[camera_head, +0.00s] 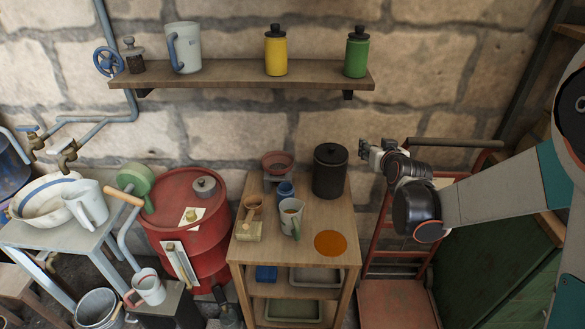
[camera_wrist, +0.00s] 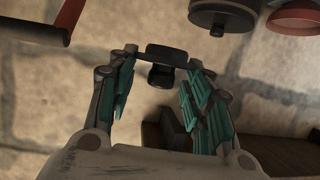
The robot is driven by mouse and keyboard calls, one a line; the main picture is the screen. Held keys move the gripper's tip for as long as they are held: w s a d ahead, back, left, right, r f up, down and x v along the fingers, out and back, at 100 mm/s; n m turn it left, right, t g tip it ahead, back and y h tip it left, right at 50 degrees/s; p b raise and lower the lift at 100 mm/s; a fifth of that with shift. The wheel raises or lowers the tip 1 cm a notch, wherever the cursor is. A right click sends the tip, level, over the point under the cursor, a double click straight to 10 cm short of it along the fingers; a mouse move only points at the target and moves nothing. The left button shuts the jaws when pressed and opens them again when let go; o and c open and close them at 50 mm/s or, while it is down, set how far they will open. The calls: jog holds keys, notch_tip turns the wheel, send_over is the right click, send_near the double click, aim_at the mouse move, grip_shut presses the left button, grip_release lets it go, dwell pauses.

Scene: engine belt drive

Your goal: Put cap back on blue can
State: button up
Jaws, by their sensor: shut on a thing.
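The blue can (camera_head: 286,191) stands upright on the wooden cart, behind the grey mug, and its top shows no black cap. My gripper (camera_head: 368,152) is raised to the right of the tall black canister, well above and to the right of the blue can. In the wrist view, my gripper (camera_wrist: 160,65) is shut on a small black cap (camera_wrist: 166,54), held between the fingertips. The cap is too small to make out clearly in the head view. The blue can is not seen in the wrist view.
The black canister (camera_head: 330,171) stands close to my gripper's left. A scale with a red pan (camera_head: 275,163), a grey mug (camera_head: 291,218) and a wooden mortar (camera_head: 249,229) surround the can. An orange spill (camera_head: 330,243) lies front right. The shelf (camera_head: 240,79) hangs above.

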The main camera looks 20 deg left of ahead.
jog(key=s+a+f+n+g+y, duration=0.1)
jog(key=a+f, duration=0.2)
jog(key=a, duration=0.5)
jog(key=s+a+f+n+y+b, duration=0.1)
jog(key=s+a+f+n+y, duration=0.1)
jog(key=a, duration=0.7)
jog(key=s+a+f+n+g+y+b, duration=0.1)
jog(key=a+f, duration=0.3)
jog(key=a, duration=0.4)
jog(key=shift+s+a+n+g+y, duration=0.3)
jog(key=shift+a+n+y, duration=0.1)
jog(key=shift+y, duration=0.2)
jog(key=shift+f+b, duration=1.35)
jog(key=shift+f, duration=1.1)
jog(key=shift+f, duration=0.6)
jog(key=o, duration=0.8)
jog(key=shift+o, duration=0.2)
